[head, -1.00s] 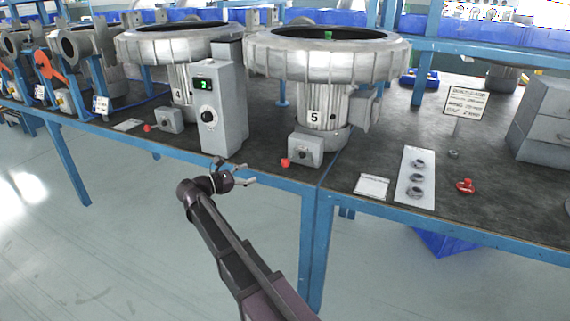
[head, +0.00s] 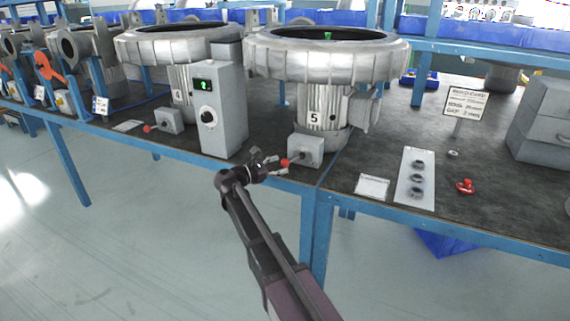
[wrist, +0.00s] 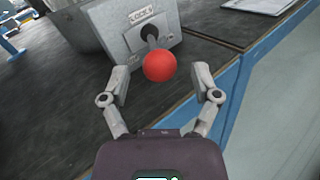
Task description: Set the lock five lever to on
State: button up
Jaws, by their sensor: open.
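The lock five lever has a red ball knob (wrist: 160,66) on a short dark stem from a grey box (wrist: 138,28). In the head view the red knob (head: 285,163) points left from the grey box (head: 306,150) at the foot of the blower marked 5 (head: 322,112). My gripper (wrist: 168,82) is open, with its two fingers apart on either side of the knob in the wrist view. In the head view my gripper (head: 279,164) is right at the knob.
A grey control box with a dial (head: 219,108) stands left of my gripper. A white card (head: 372,186) and a panel with several dark knobs (head: 416,178) lie to the right. The blue bench edge (head: 260,172) runs beneath my gripper.

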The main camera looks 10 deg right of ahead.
aim_at(291, 161)
jog(key=shift+x, duration=1.15)
grip_shut()
